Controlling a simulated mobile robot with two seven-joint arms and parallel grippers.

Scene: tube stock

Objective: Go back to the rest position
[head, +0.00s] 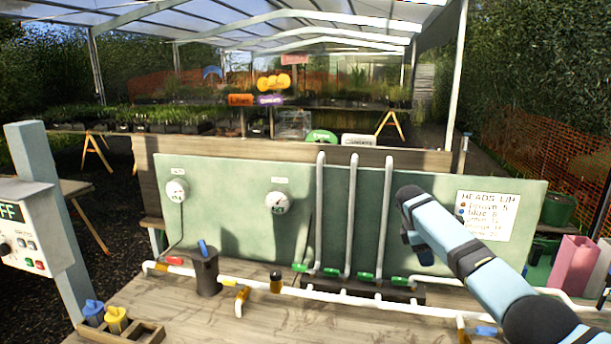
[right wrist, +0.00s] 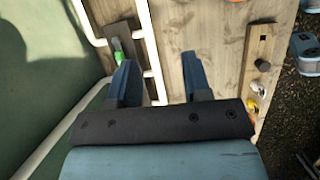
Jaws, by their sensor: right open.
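My right arm, light blue with dark bands, comes in from the right in the head view. Its gripper (head: 424,256) hangs in front of the green panel (head: 450,185), above the wooden bench (head: 200,315). In the right wrist view the two fingers of the right gripper (right wrist: 160,78) stand apart with nothing between them. Below them are the bench and part of the white pipes (right wrist: 147,50). My left arm and gripper do not show in either view.
White upright pipes (head: 352,215) with green valves stand close left of my right gripper. A dark pot (head: 206,275) and a wooden tray (head: 152,333) with blue and yellow pieces are at the left. A control box (head: 25,225) stands far left. The front bench between has bare room.

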